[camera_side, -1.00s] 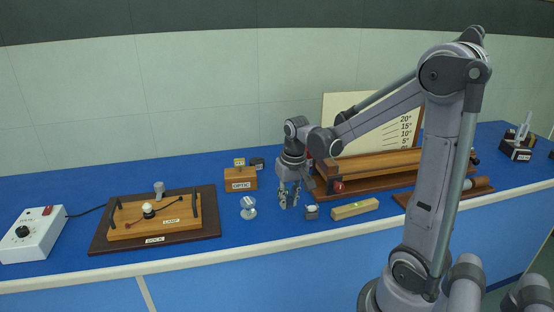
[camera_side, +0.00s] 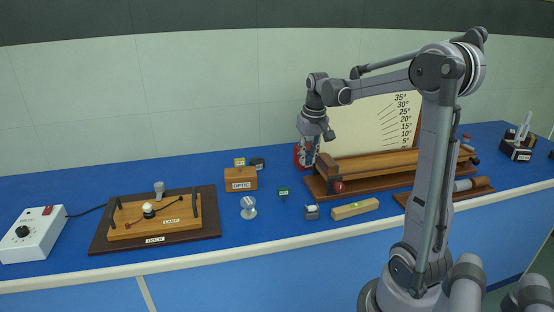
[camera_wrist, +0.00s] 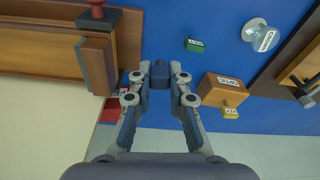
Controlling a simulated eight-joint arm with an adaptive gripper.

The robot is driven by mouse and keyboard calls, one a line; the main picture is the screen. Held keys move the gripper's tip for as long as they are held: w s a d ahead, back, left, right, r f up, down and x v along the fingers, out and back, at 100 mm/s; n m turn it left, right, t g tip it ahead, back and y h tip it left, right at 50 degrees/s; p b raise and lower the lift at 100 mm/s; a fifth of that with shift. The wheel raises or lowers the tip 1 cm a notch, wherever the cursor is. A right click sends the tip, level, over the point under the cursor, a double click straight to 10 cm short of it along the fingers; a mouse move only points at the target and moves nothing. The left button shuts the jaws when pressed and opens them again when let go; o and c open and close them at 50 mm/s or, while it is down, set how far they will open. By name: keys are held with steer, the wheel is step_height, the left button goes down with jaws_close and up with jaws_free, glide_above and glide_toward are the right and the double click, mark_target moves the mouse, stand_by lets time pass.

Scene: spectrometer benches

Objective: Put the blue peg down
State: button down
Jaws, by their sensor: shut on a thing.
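My gripper (camera_wrist: 172,85) is shut on the blue peg (camera_wrist: 181,72), which shows between the fingertips in the wrist view. In the side view my gripper (camera_side: 310,160) is raised by the left end of the wooden ramp (camera_side: 390,175), and the peg is too small to make out there. A red bin or box (camera_side: 297,154) shows just behind the gripper. In the wrist view a red part (camera_wrist: 117,108) lies left of the fingers.
A green labelled piece (camera_side: 283,193) stands on the blue bench, with a round labelled stand (camera_side: 248,207) to its left. The OPTIC block (camera_side: 241,180) is farther left. A small grey block (camera_side: 311,212) and a wooden level (camera_side: 355,208) lie in front.

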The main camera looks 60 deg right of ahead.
steer(key=w+d, duration=0.8)
steer(key=w, duration=0.1)
steer(key=m, duration=0.2)
glide_above(282, 168)
step_height(282, 168, down, 4)
steer(key=f, duration=0.9)
steer(key=shift+s+a+f, duration=0.2)
steer(key=shift+f, duration=0.05)
steer(key=shift+f, duration=0.1)
steer(key=c, duration=1.3)
jaws_free()
